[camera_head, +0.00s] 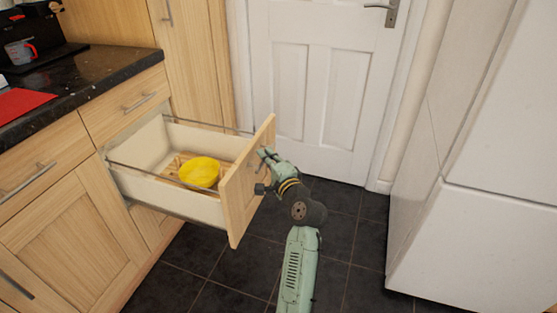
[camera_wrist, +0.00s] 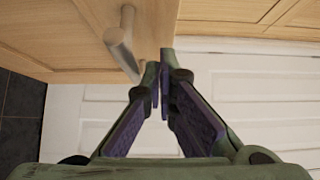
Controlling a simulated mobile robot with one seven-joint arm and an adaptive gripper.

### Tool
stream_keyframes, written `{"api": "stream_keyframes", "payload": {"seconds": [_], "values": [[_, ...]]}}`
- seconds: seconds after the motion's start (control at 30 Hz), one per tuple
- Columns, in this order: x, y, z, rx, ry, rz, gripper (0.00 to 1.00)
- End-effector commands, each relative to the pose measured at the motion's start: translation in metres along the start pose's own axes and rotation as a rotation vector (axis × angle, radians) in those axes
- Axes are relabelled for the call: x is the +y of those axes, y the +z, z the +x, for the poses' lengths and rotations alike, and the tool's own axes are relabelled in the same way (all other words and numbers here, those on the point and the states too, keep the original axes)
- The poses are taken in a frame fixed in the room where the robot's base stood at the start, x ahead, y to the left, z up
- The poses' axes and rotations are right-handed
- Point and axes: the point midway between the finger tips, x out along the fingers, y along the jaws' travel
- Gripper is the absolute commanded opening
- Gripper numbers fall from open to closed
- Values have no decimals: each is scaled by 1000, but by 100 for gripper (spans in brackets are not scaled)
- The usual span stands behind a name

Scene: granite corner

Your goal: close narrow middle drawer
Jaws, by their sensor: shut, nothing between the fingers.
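The narrow middle drawer (camera_head: 251,185) stands pulled well out from the wooden cabinet, below a shut top drawer. A yellow bowl (camera_head: 199,172) sits inside it. My gripper (camera_head: 264,160) is at the outer face of the drawer front, partly hidden by my own wrist. In the wrist view my gripper (camera_wrist: 163,75) has its fingertips together with nothing between them. The drawer's bar handle (camera_wrist: 122,45) is just left of the fingertips there, outside the fingers. I cannot tell whether the fingertips touch the wooden drawer front (camera_wrist: 70,30).
A dark granite counter (camera_head: 90,72) with a red mat (camera_head: 20,103) and a measuring cup (camera_head: 20,52) is at the left. A white door (camera_head: 325,85) is behind. A white appliance (camera_head: 485,170) stands at the right. Dark tiled floor (camera_head: 350,240) is open between.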

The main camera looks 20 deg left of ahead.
Motion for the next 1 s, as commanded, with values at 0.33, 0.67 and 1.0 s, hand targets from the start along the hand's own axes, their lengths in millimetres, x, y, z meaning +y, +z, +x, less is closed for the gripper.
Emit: {"api": "stream_keyframes", "payload": {"seconds": [0.33,0.67,1.0], "values": [[0,8,8,1,0,0,0],[0,11,10,0,0,0,0],[-2,40,38,-5,1,0,0]]}}
